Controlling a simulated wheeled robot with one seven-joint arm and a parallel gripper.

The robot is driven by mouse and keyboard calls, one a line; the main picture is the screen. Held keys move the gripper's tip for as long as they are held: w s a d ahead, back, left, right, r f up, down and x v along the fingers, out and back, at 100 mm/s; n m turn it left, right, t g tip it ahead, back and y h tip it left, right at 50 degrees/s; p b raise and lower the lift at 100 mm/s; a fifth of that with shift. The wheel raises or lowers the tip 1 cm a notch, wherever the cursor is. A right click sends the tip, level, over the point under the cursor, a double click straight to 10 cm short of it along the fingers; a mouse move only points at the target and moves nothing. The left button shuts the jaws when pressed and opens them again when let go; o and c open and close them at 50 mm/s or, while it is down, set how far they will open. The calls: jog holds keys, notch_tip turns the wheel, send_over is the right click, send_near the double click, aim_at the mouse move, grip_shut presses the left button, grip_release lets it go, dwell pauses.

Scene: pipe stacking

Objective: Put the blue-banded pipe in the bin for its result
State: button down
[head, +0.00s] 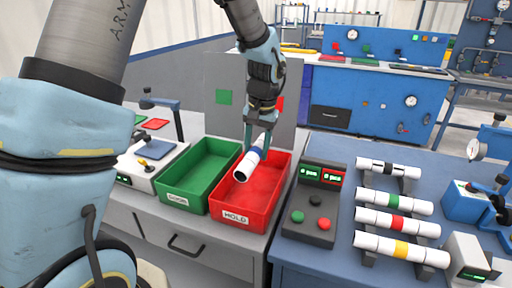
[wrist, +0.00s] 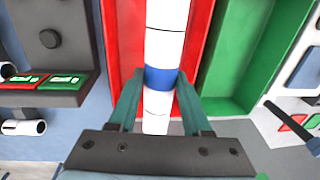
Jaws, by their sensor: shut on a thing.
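The blue-banded pipe (head: 250,165) is a white tube with a blue ring. My gripper (head: 254,138) is shut on it near the band and holds it tilted over the red bin. In the wrist view the pipe (wrist: 167,30) runs between the two teal fingers (wrist: 160,100). The red bin (head: 236,217) carries a label reading "HOLD". The green bin (head: 179,200) stands to its left and looks empty; its label is too small to read surely. The result panel (head: 318,190) has two small screens with green text, one with a red frame, above a green and a red button.
Pipes with black (head: 375,164), green (head: 383,194), red (head: 385,221) and yellow (head: 388,247) bands lie on a rack at the right. A gauge device (head: 153,165) stands left of the green bin. A grey upright panel (head: 223,115) with green and red marks is behind the bins.

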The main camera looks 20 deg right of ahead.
aim_at(259, 149)
jog(key=shift+f+b, duration=1.95)
jog(key=shift+f, duration=1.45)
jog(key=shift+f, duration=0.1)
jog(key=shift+c, duration=1.4)
grip_release()
jog(key=r, duration=0.3)
jog(key=r+b, duration=0.1)
jog(key=r, duration=0.3)
jog(key=s+r, duration=0.1)
jog(key=r, duration=0.2)
jog(key=shift+d+r, duration=0.4)
